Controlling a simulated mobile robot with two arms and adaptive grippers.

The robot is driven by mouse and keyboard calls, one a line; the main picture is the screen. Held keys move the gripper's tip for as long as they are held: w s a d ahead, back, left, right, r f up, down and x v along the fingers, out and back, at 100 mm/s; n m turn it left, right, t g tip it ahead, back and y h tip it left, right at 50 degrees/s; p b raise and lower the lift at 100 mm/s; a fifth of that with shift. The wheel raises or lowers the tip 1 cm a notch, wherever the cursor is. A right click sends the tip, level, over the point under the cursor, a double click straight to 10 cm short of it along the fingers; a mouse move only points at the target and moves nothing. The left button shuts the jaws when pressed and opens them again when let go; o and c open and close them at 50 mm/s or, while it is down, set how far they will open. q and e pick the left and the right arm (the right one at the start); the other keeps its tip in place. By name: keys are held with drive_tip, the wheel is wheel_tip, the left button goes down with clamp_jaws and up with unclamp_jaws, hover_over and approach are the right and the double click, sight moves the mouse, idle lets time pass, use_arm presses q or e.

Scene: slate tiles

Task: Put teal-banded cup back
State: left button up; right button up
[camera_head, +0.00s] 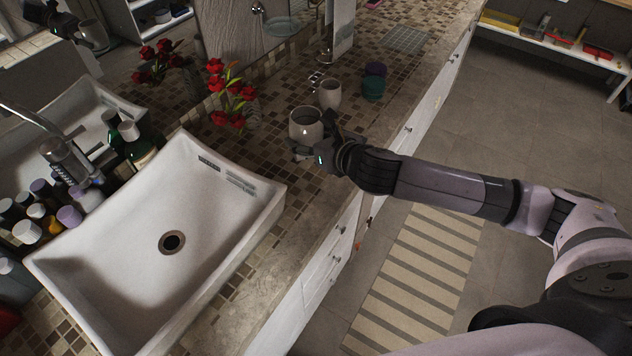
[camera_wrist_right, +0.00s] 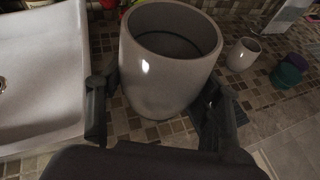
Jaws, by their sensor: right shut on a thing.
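A pale grey-beige cup (camera_head: 304,122) stands upright between the fingers of my right gripper (camera_head: 314,147), beside the sink's far right corner. In the right wrist view, the same cup (camera_wrist_right: 165,75) fills the middle, with one finger on each side. My right gripper is shut on it. No teal band shows on its visible side, and I cannot tell whether its base touches the counter. A second, similar cup (camera_head: 330,95) stands just beyond; it also shows in the right wrist view (camera_wrist_right: 243,54). No teal band shows on it either. My left gripper is not in view.
A teal container (camera_head: 373,89) and a purple one (camera_head: 376,69) stand beyond the cups. Red flowers (camera_head: 228,100) are left of the held cup. A white sink (camera_head: 215,225) and several bottles are at left. The mirror backs the tiled counter. Farther counter is partly clear.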

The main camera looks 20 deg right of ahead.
wheel_tip(320, 180, down, 12)
drive_tip(key=shift+f, duration=0.15)
drive_tip(key=shift+a+f, duration=0.1)
drive_tip(key=shift+f, duration=0.45)
wheel_tip(320, 180, down, 3)
drive_tip(key=shift+f, duration=0.15)
use_arm(q)
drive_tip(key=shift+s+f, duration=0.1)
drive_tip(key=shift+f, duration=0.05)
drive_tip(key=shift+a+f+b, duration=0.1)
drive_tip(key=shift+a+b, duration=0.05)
drive_tip(key=shift+b, duration=0.15)
use_arm(e)
drive_tip(key=o, duration=1.5)
drive_tip(key=shift+f, duration=0.15)
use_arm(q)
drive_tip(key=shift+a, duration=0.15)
use_arm(e)
drive_tip(key=shift+o, duration=0.2)
